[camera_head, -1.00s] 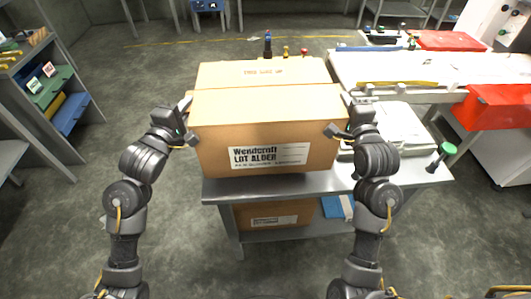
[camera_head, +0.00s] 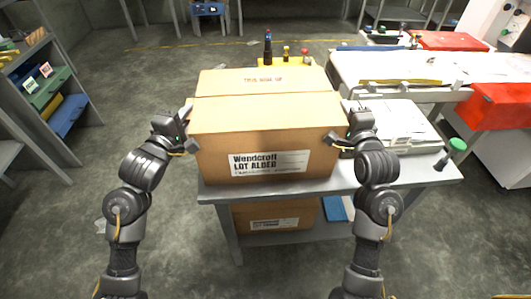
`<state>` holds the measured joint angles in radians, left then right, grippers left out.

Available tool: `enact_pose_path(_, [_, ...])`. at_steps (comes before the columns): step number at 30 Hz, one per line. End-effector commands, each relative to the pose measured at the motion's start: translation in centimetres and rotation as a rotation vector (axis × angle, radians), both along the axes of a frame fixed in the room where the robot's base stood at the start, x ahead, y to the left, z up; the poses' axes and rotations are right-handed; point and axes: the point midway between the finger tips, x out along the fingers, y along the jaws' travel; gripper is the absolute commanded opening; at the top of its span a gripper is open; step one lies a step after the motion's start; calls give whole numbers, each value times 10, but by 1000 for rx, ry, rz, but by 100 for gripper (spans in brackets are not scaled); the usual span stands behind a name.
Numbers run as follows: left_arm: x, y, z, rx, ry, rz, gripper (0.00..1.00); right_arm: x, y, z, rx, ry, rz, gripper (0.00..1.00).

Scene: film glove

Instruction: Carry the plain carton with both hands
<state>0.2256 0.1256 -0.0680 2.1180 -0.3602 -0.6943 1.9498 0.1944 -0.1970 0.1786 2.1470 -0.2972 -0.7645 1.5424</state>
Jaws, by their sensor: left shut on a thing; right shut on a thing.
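A large brown carton (camera_head: 262,113) sits at the middle of the head view, with a white "Wendcroft" label on its front. It is level and just over or on the metal table (camera_head: 222,191); contact underneath is hidden. A strip marked as side up (camera_head: 262,80) lies behind a cross line on top; I cannot tell whether it is the same carton. My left gripper (camera_head: 189,127) is shut on the carton's left side. My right gripper (camera_head: 341,124) is shut on its right side. The inner fingers are partly hidden by the carton.
Another labelled carton (camera_head: 273,217) stands on the table's lower shelf, beside a blue item (camera_head: 338,208). White packages (camera_head: 400,125) and a green-capped bottle (camera_head: 456,146) lie right of the carton. Coloured bottles (camera_head: 268,48) stand behind. A bin shelf (camera_head: 50,85) is at left; floor between is open.

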Motion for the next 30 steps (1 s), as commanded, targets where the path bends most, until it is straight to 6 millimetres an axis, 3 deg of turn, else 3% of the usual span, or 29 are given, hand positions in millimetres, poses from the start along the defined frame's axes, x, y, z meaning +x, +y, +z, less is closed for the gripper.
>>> enact_pose_path(1, [1,5,-2,-3,0,13,9,0,-1,-2,17,0,-8,9])
enact_pose_path(6, [1,3,0,-2,0,8,28,0,1,0,15,0,-4,28])
enact_pose_path(11, [0,2,0,-1,0,5,28,0,2,0,14,-1,-1,28])
enact_pose_path(20, [0,1,-1,-1,0,2,64,0,3,0,13,-1,1,28])
enact_pose_path(30, [-3,2,-1,0,0,1,64,0,3,0,12,-1,2,28])
